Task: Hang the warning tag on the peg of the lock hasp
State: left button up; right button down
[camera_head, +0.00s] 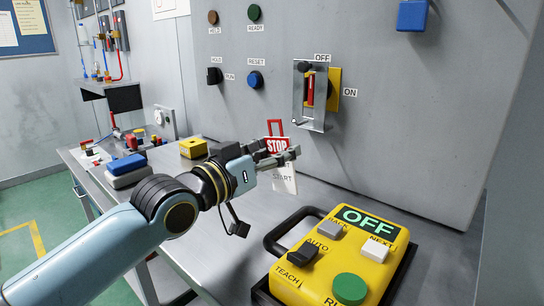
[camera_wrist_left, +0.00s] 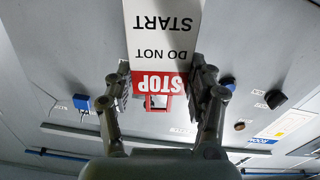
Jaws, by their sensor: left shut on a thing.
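The warning tag is white with a red STOP band and a red loop at its top. It shows in the head view (camera_head: 285,180) and, upside down, in the left wrist view (camera_wrist_left: 165,38). My left gripper (camera_head: 283,157) is shut on the tag near the STOP band and covers part of it. The loop stands free above the fingers. The lock hasp (camera_head: 319,123) appears to be the grey metal frame around a red handle on the cabinet front, up and right of the tag. The tag is apart from it. I cannot clearly make out its peg.
A yellow teach box (camera_head: 385,236) with an OFF display stands on the bench at front right. A black knob (camera_head: 214,76) and a blue button (camera_head: 255,80) are on the cabinet. A yellow block (camera_head: 193,148) and a blue-and-white block (camera_head: 126,170) lie on the bench at left.

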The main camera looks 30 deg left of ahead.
pick_arm(q)
jog(key=w+d+f+b, duration=0.1)
jog(key=w+b, duration=0.5)
jog(key=w, duration=0.2)
jog(key=shift+w+f, duration=0.25)
jog(key=shift+w, duration=0.1)
dwell(0.3)
jog(key=shift+d, duration=0.1)
dwell(0.5)
jog(key=o, duration=1)
jog(key=shift+f, duration=0.1)
